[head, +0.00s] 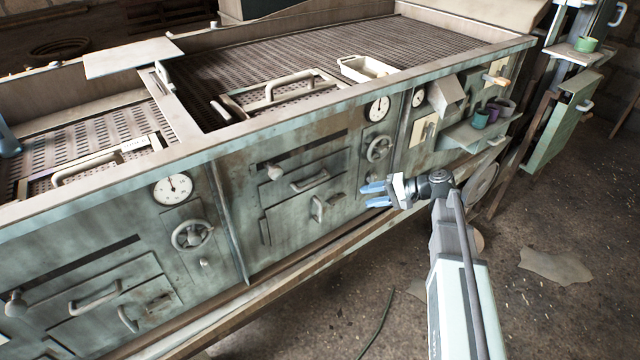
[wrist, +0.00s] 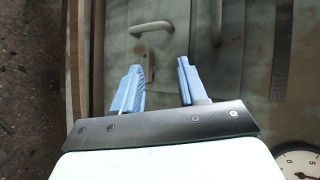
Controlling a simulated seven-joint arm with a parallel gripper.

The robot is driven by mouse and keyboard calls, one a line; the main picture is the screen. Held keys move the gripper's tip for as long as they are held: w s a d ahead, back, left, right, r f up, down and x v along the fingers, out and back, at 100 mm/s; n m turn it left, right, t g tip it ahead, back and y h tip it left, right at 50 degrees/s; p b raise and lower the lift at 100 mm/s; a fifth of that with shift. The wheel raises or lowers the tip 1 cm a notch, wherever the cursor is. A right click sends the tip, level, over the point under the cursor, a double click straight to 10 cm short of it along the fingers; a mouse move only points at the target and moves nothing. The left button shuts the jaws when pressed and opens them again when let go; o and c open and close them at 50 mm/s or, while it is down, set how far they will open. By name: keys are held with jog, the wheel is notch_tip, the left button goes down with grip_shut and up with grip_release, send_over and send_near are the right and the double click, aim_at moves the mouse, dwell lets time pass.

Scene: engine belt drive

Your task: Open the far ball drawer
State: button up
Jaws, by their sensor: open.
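The far bay of the weathered green machine has a shut front panel (head: 290,190) with a horizontal bar handle (head: 310,181). Below it is a smaller upright handle (head: 318,209). Nothing marks which front is the ball drawer, and no balls are visible. The wrist view is turned sideways: the upright handle (wrist: 151,27) shows ahead of the fingers, with the bar handle (wrist: 217,28) to its right. My gripper (head: 368,195) is open and empty, right of both handles and apart from them. Its two blue fingers (wrist: 160,66) point toward the panel area.
A handwheel (head: 379,148) and gauge (head: 379,108) sit above my gripper; the gauge also shows in the wrist view (wrist: 301,164). A shelf (head: 468,136) with cups juts out at right. A similar near bay (head: 110,290) is at left. Open floor lies in front.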

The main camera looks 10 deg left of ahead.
aim_at(318, 183)
notch_tip(318, 183, up, 6)
jog(key=s+a+g+y, duration=0.1)
jog(key=a+g+y, duration=0.1)
jog(key=y, duration=0.1)
jog(key=shift+n, duration=0.3)
jog(key=a, duration=0.4)
jog(key=a+f, duration=0.1)
jog(key=a, duration=0.4)
jog(key=a+f, duration=0.1)
jog(key=a, duration=0.3)
jog(key=shift+s+a+f, duration=0.15)
jog(key=shift+s+a, duration=0.1)
jog(key=shift+c, duration=0.2)
grip_shut()
